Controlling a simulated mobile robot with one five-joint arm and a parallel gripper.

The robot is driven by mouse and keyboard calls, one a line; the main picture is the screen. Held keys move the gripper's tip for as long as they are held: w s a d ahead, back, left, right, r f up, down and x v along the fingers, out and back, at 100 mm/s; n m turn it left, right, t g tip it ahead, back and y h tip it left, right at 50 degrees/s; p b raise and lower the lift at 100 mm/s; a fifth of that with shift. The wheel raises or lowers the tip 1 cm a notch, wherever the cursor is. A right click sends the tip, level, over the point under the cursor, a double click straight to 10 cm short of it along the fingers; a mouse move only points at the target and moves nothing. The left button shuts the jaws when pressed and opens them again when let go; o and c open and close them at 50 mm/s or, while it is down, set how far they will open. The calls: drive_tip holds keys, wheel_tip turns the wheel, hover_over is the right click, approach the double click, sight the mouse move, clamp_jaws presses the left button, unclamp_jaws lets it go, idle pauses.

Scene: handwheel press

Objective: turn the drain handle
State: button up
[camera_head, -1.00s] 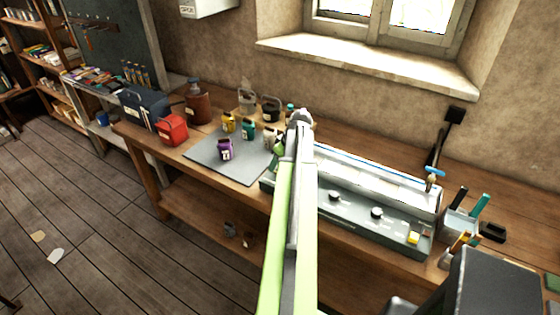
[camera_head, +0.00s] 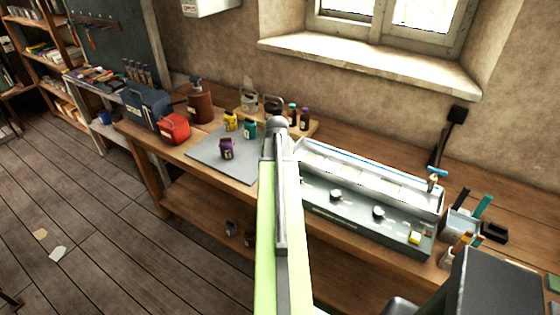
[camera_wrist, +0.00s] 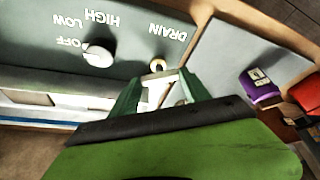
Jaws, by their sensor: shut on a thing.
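The drain handle (camera_wrist: 157,65) shows in the wrist view as a small pale, rounded end beside the white DRAIN lettering on the grey front panel. My gripper (camera_wrist: 161,90) is shut on it, with a green finger on either side. The fingers and my gripper's body hide most of the handle, so its exact angle is hard to tell. In the head view my own arm covers the handle and my gripper. The grey machine (camera_head: 408,230) stands on the wooden bench, its left end partly behind my arm.
A white knob (camera_wrist: 99,54) beside OFF, LOW and HIGH is left of the handle. A purple container (camera_head: 227,149) stands on a grey mat (camera_head: 238,172). A red can (camera_head: 174,129) and small bottles (camera_head: 305,117) stand along the bench. Open floor lies left.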

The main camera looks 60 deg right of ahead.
drive_tip(key=m, duration=0.2)
drive_tip(key=m+g, duration=0.2)
drive_tip(key=m, duration=0.1)
drive_tip(key=shift+w+a+m, duration=0.1)
drive_tip(key=shift+w+m, duration=0.15)
drive_tip(key=shift+m, duration=0.05)
idle(0.4)
drive_tip(key=o, duration=1.4)
